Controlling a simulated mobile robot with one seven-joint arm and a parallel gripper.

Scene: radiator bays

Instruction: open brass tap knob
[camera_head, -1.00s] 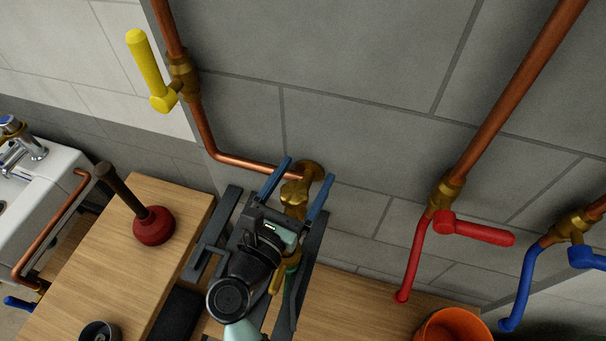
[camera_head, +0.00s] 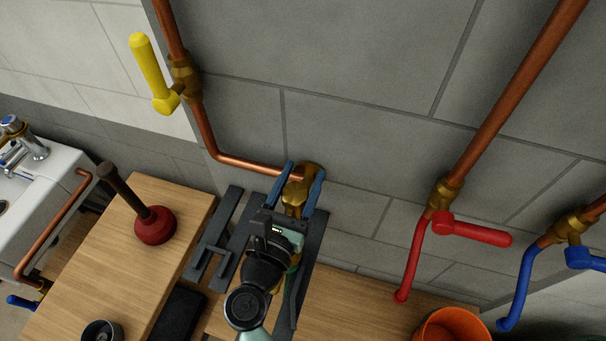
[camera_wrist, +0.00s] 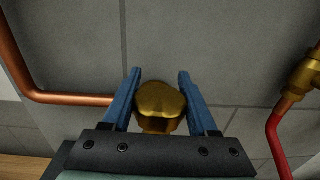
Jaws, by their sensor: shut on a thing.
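The brass tap knob (camera_head: 296,194) sits at the end of the copper pipe (camera_head: 245,162) on the grey wall. My gripper (camera_head: 305,171) has its blue fingers on either side of the knob and is shut on it. In the wrist view the rounded knob (camera_wrist: 160,98) lies between the two fingers (camera_wrist: 160,74). A sliver of grey shows beside the fingers there, so the exact contact is hard to see. The lower part of the tap is partly hidden by my gripper's body.
A yellow lever valve (camera_head: 150,72) is at upper left. A red lever valve (camera_head: 470,229) and a blue one (camera_head: 520,285) are to the right. A plunger (camera_head: 154,226) stands on the wooden bench (camera_head: 90,270). An orange bucket (camera_head: 450,328) is at lower right.

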